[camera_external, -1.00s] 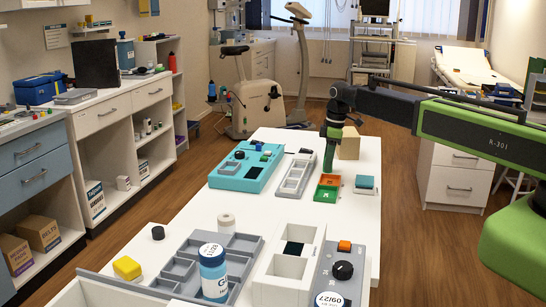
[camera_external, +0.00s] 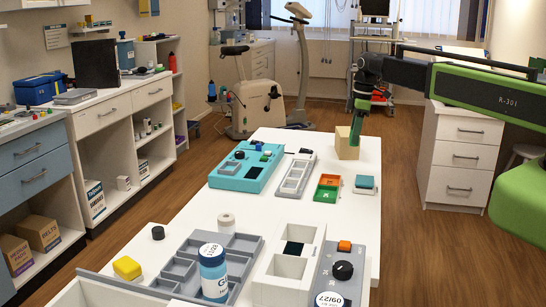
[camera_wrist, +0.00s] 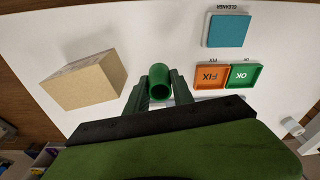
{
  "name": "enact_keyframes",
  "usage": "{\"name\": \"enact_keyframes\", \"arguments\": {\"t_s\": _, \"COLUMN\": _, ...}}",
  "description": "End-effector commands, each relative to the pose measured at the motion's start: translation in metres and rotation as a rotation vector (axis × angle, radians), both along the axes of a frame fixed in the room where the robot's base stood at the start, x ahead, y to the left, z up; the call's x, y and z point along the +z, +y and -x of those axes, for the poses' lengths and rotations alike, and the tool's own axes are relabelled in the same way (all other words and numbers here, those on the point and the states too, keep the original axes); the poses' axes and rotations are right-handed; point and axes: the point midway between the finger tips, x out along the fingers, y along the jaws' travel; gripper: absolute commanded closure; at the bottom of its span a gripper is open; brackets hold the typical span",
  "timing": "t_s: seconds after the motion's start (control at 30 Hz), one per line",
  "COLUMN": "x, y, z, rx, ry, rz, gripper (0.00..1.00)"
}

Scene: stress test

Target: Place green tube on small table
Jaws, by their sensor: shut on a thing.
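The tube (camera_external: 355,130) hangs upright there, overlapping the wooden block in the picture. The wrist view shows the tube apart from that block. The long white table (camera_external: 300,212) lies below. I cannot tell for sure which surface is the small table; a small white stool or table (camera_external: 527,151) shows partly behind my arm at the right.
The wooden block (camera_external: 346,150) stands at the table's far end. Orange and green FIX/OK trays (camera_external: 327,188) and a teal-topped box (camera_external: 365,183) sit nearer. A turquoise case (camera_external: 247,168) and grey tray (camera_external: 294,177) lie to the left.

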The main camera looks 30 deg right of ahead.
Motion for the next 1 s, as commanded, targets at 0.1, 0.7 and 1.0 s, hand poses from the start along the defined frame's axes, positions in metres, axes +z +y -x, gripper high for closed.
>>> {"name": "enact_keyframes", "arguments": {"t_s": 0.1, "x": 0.015, "y": -0.017, "z": 0.008, "rx": -0.001, "ry": 0.000, "rz": 0.000, "gripper": 1.00}}
{"name": "enact_keyframes", "arguments": {"t_s": 0.7, "x": 0.019, "y": -0.026, "z": 0.012, "rx": 0.006, "ry": -0.004, "rz": 0.001, "gripper": 1.00}}
{"name": "enact_keyframes", "arguments": {"t_s": 1.0, "x": -0.025, "y": 0.029, "z": -0.016, "rx": 0.011, "ry": -0.004, "rz": 0.002, "gripper": 1.00}}
